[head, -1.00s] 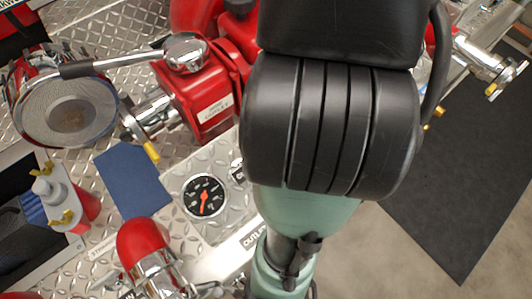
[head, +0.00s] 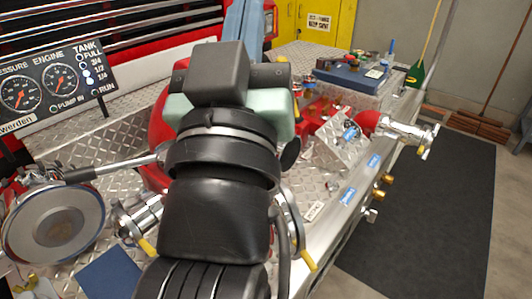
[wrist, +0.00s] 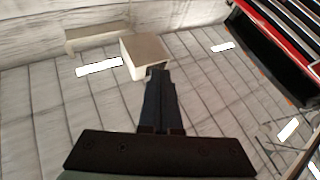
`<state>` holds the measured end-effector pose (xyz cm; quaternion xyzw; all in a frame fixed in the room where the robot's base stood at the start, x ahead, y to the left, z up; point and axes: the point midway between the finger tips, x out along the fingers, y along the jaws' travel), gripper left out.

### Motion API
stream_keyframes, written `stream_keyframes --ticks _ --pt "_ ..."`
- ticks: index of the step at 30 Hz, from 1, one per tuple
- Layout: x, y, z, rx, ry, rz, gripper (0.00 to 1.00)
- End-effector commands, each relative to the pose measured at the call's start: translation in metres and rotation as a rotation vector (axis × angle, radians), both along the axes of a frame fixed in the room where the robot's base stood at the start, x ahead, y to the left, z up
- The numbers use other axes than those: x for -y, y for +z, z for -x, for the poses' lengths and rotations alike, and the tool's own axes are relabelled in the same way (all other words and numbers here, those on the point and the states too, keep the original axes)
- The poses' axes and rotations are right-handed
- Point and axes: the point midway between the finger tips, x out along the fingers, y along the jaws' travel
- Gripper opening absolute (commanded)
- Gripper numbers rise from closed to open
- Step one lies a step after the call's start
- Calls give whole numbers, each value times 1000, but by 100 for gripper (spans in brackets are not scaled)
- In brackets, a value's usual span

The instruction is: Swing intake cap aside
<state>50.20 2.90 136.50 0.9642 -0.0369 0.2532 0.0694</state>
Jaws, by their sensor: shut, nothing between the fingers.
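My gripper (wrist: 157,73) shows in the wrist view with its dark fingers together and nothing between them. It points at a panelled grey surface with bright white rectangles, well away from the pump fittings. In the head view my arm stands in the middle and I cannot make out the fingers. I cannot tell for certain which part is the intake cap. A round metal disc with a shiny rim (head: 52,222) is at the lower left, by a black-gripped lever (head: 110,170). A round chrome fitting (head: 289,222) is partly hidden behind my arm.
A gauge panel (head: 58,92) stands at the left. A chrome outlet (head: 408,133) sticks out at the right edge of the diamond-plate deck. A blue case (head: 350,75) lies at the back. The dark floor mat (head: 430,210) at the right is clear.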

Motion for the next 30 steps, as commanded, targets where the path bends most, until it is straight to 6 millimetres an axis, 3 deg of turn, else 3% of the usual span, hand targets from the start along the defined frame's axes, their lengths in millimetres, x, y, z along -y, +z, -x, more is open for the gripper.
stream_keyframes --ticks 1,3,5,8,12,16,19,24,27,30 --pt "-11 -32 -11 -78 -21 34 0" --pt "-23 -73 -22 -182 -62 89 0" --pt "-34 -114 -28 -278 -103 151 0" --pt "-54 -192 -27 -448 -178 291 0" --pt "-78 -297 3 -652 -298 546 0" --pt "-91 -371 54 -762 -412 811 0" --pt "-97 -407 99 -785 -490 1001 0" --pt "-103 -433 159 -749 -587 1225 0" --pt "-105 -436 177 -723 -618 1287 0" --pt "-105 -436 183 -710 -634 1311 0"
